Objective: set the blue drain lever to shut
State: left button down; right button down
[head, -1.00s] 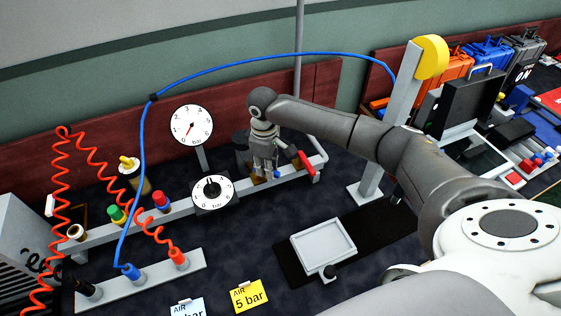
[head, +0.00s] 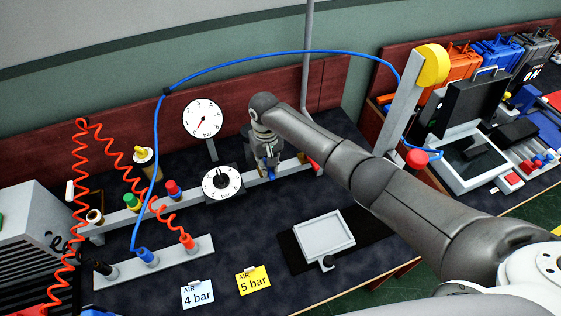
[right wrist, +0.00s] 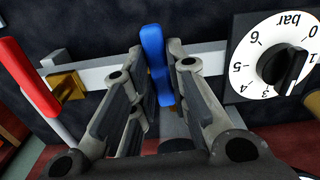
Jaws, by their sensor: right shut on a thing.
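The blue drain lever (right wrist: 153,52) stands between the fingers of my right gripper (right wrist: 160,72) in the right wrist view. It runs up and down that picture, across the pale rail. My right gripper is shut on it. In the head view the right gripper (head: 267,168) points down at the rail, just right of the round dial, and hides most of the lever. The lever's foot is hidden by the fingers in the wrist view. My left gripper is not in view.
A black-knobbed dial (head: 222,184) sits close left of the gripper, with a gauge (head: 205,118) behind it. A red lever (right wrist: 28,78) with a brass fitting (right wrist: 67,87) is on the other side. A blue hose (head: 290,52) arches behind. A shallow tray (head: 324,235) lies in front.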

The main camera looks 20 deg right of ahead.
jog(key=shift+a+m, duration=0.1)
jog(key=shift+m, duration=0.3)
jog(key=c, duration=1.4)
grip_release()
notch_tip(320, 180, up, 12)
